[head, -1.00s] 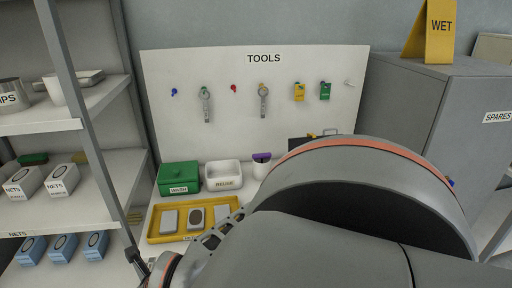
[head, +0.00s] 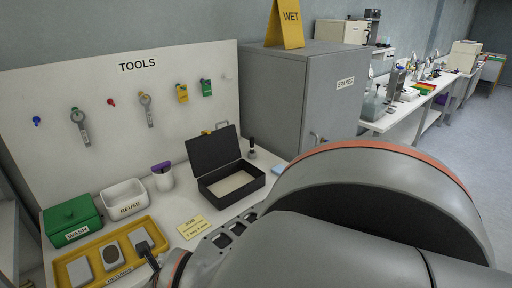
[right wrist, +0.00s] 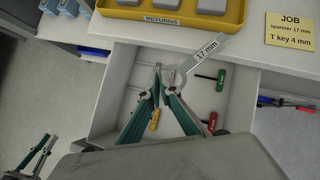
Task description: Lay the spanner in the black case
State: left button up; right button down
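The black case (head: 205,196) stands open on the bench in the head view, its lid (head: 213,150) raised at the back and its pale inside empty. In the right wrist view my right gripper (right wrist: 163,77) is shut on the spanner (right wrist: 212,55), which carries a 17 mm label. The spanner points up and to the right, above an open drawer (right wrist: 110,75). In the head view my right arm hides most of this area. What looks like my left gripper (right wrist: 38,152) shows at the lower left of the right wrist view; its opening is unclear.
The drawer holds green, red and yellow-handled tools. Above it is the yellow returns tray (head: 68,270). A grey cabinet (head: 290,95) stands beside the case.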

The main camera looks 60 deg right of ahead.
aim_at(233, 187)
jog(key=i+j+z, duration=0.1)
jog(key=j+z, duration=0.3)
jog(key=i+j+z, duration=0.1)
jog(key=z, duration=0.35)
jog(key=k+j, duration=0.05)
jog(key=j, duration=0.05)
